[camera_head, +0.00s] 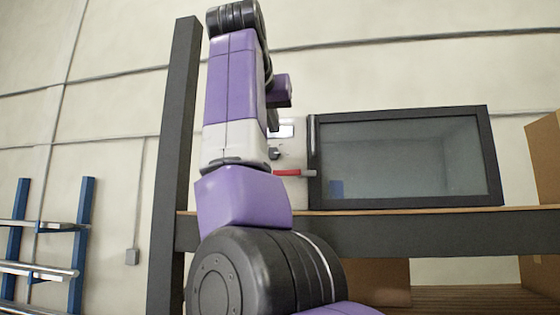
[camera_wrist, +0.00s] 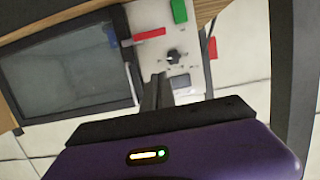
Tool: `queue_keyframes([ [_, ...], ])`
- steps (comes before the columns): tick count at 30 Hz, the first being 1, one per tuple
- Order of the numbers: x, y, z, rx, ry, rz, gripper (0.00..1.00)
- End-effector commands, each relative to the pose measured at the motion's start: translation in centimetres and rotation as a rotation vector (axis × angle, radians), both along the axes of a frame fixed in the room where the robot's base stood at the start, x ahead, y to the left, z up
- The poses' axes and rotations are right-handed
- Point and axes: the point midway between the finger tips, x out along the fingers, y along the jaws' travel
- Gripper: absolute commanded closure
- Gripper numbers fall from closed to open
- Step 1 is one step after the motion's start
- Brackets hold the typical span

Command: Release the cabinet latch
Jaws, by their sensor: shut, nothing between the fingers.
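The cabinet is a box with a dark-framed glass door (camera_head: 400,160) and a pale control panel (camera_head: 292,152) on its left side. The door looks closed. A red lever with a grey end (camera_head: 288,173) sticks out level from the panel; it shows as a red bar (camera_wrist: 149,34) in the wrist view. A black knob (camera_wrist: 174,57) and a green block (camera_wrist: 179,11) are also on the panel. My gripper (camera_wrist: 158,80) is shut and empty, in front of the panel near the knob. I cannot tell whether it touches anything. In the head view my arm hides part of the panel.
The cabinet stands on a shelf with a wooden top and dark beam (camera_head: 400,231). A dark upright post (camera_head: 175,160) is left of my arm. Cardboard boxes (camera_head: 543,155) stand at the right. A blue rack (camera_head: 80,230) is at the far left.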

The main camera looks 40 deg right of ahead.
Motion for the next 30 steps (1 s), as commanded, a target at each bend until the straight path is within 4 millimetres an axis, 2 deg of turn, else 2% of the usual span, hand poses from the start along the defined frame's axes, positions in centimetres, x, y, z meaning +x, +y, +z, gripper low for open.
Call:
queue_keyframes([
  [4, 0.2, -0.3, 0.0, -0.001, 0.001, 0.000, 1.00],
  [8, 1.1, -1.4, -0.3, 0.001, 0.002, -0.001, 1.00],
  [21, 6.1, -7.8, -2.2, 0.000, 0.003, 0.000, 1.00],
  [24, 6.1, -7.7, -4.0, -0.001, -0.001, 0.001, 1.00],
  [30, 6.1, -7.6, -5.8, 0.000, -0.001, 0.002, 1.00],
])
